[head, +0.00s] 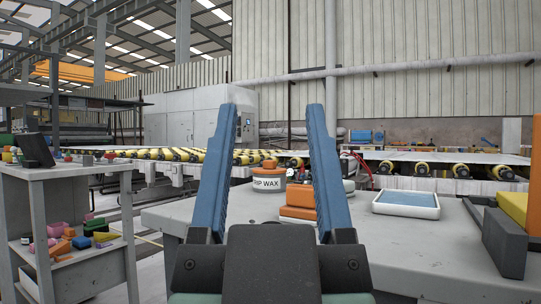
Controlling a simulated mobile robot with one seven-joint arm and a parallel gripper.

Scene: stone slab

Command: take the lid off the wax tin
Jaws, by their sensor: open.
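The wax tin (268,187) stands upright on the grey slab table in the head view, with a pale label showing "RIP WAX". Its lid (269,171) sits on top, with an orange knob at its upper side. My gripper (272,108) is open, with two long blue fingers pointing up and away in the foreground. The tin shows in the gap between the fingers, closer to the left one, which hides part of its left side. Nothing shows held between the fingers. The distance from the fingers to the tin is hard to tell.
Orange blocks (297,199) lie just right of the tin, partly behind the right finger. A white tray (432,213) with a blue inside lies further right, near a dark grey block (504,243). A grey cart (75,171) with small coloured pieces stands left. A roller conveyor runs behind.

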